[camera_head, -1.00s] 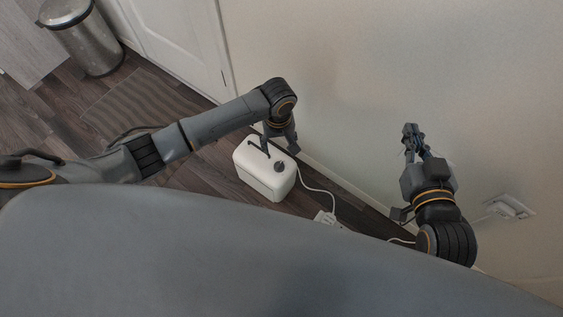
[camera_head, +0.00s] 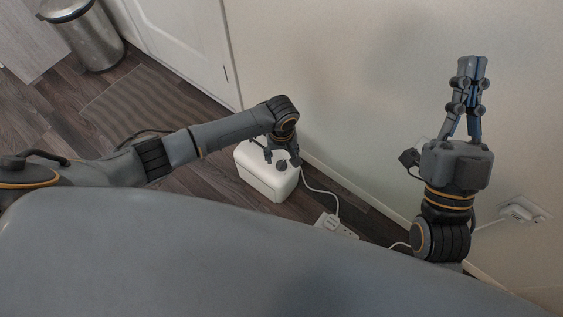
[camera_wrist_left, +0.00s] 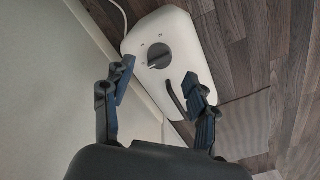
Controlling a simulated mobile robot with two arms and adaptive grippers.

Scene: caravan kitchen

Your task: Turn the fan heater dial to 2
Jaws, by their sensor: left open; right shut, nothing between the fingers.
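The white fan heater (camera_head: 268,181) stands on the floor near the wall in the head view. Its dark round dial (camera_head: 281,166) is on the top face. In the left wrist view the heater (camera_wrist_left: 185,62) shows the dial (camera_wrist_left: 159,56) with small marks around it, too small to read. My left gripper (camera_head: 282,160) is open above the heater. In the left wrist view its fingers (camera_wrist_left: 158,82) are spread, with the dial beyond and between their tips, apart from them. My right gripper (camera_head: 471,66) is shut and empty, raised in front of the wall.
A power strip (camera_head: 336,226) lies on the floor by the wall, with the heater's white cord (camera_head: 322,191) running to it. A wall socket (camera_head: 524,211) is at the right. A metal bin (camera_head: 88,38), a door (camera_head: 185,40) and a striped mat (camera_head: 142,98) are at the left.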

